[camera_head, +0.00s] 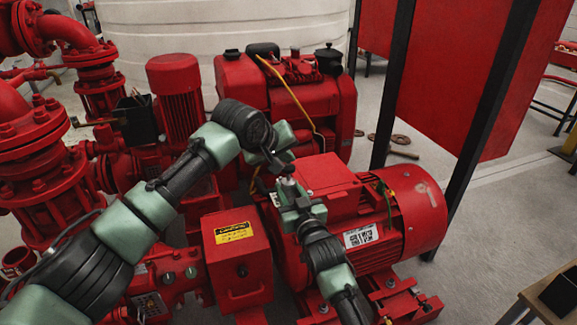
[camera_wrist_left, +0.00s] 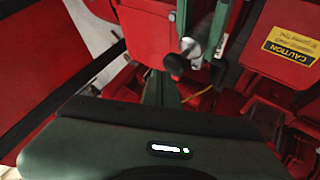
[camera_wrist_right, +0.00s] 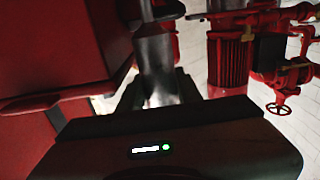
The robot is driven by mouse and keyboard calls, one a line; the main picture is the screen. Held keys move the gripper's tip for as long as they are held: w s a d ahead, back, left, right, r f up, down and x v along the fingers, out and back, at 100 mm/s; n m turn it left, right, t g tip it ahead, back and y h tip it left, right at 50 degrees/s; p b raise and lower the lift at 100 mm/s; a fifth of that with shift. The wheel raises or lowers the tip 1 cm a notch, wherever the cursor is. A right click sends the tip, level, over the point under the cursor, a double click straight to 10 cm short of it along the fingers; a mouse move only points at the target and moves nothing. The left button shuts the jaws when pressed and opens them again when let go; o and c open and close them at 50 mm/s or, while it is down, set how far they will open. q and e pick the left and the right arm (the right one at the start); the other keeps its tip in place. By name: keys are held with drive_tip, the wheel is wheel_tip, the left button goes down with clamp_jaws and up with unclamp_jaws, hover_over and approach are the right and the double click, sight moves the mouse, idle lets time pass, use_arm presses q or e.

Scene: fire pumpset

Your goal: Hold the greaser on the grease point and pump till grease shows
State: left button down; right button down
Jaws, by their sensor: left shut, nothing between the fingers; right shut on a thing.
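The greaser (camera_wrist_right: 157,66) is a silver cylinder upright between the fingers of my right gripper (camera_head: 288,197), which is shut on it. Its top shows in the head view (camera_head: 288,171), above the red electric motor (camera_head: 410,205). The left wrist view shows a silver cylinder (camera_wrist_left: 191,48) with a black round end (camera_wrist_left: 175,65), apparently the greaser. My left gripper (camera_head: 282,166) is shut and empty, close beside the greaser's top; I cannot tell whether they touch. The grease point and the greaser's lower end are hidden behind my right gripper. I see no grease.
A red box with a yellow caution label (camera_head: 233,234) stands left of my right gripper. The red engine (camera_head: 335,100) with a yellow cable (camera_head: 285,85) stands behind. A red panel on black posts (camera_head: 445,90) rises at the right. Open floor shows at right.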

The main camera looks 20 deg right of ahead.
sight(287, 167)
use_arm(q)
drive_tip(key=shift+f, duration=1.55)
idle(1.4)
drive_tip(key=shift+r, duration=1.95)
drive_tip(key=shift+r, duration=0.1)
drive_tip(key=shift+r, duration=2.4)
idle(0.4)
